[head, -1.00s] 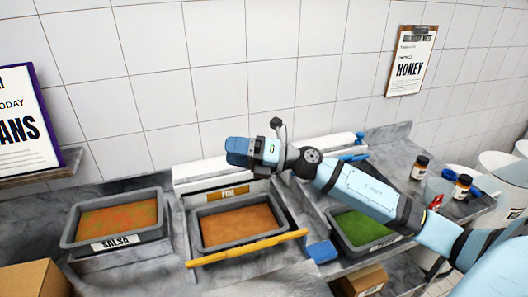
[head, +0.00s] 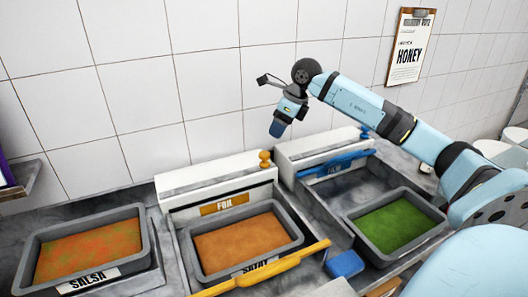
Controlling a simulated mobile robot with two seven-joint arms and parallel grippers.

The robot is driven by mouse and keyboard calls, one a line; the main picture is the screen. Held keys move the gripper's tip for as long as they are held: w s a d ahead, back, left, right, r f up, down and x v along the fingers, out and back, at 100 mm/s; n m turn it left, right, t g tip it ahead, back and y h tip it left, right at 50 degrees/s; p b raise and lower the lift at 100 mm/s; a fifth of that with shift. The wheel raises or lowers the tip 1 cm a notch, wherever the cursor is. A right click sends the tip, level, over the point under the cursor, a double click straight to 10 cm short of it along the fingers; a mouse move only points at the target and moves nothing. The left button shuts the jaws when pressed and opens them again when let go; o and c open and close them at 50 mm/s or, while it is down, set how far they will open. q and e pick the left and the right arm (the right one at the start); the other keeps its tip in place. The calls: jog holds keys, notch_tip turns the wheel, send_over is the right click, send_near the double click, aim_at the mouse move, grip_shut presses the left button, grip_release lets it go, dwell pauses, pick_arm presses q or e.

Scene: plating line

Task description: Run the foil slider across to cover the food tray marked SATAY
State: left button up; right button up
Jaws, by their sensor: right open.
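The tray marked SATAY (head: 207,262) holds orange-brown food, which shows uncovered. Its label is partly hidden by a yellow bar (head: 262,272) running along the tray's front edge. Behind the tray stands a white box with a FOIL label (head: 224,204). An orange-yellow knob (head: 265,160) stands at the box's right end; I cannot tell whether the bar or the knob is the slider. My right gripper (head: 277,130) is open, pointing down in the air above and slightly right of the knob, apart from it. My left gripper is not in view.
The SALSA tray (head: 32,237) sits at left. At right are a tray of green food (head: 374,248) and a second white box (head: 310,147) with a blue bar (head: 340,164). A blue block (head: 345,263) lies between the trays. A tiled wall stands behind.

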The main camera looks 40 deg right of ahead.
aim_at(265, 153)
jog(key=p+x, duration=0.1)
jog(key=x, duration=0.9)
jog(key=shift+w, duration=0.1)
jog(key=shift+w+a+f, duration=0.1)
jog(key=shift+w+f, duration=0.1)
jog(key=shift+f, duration=0.25)
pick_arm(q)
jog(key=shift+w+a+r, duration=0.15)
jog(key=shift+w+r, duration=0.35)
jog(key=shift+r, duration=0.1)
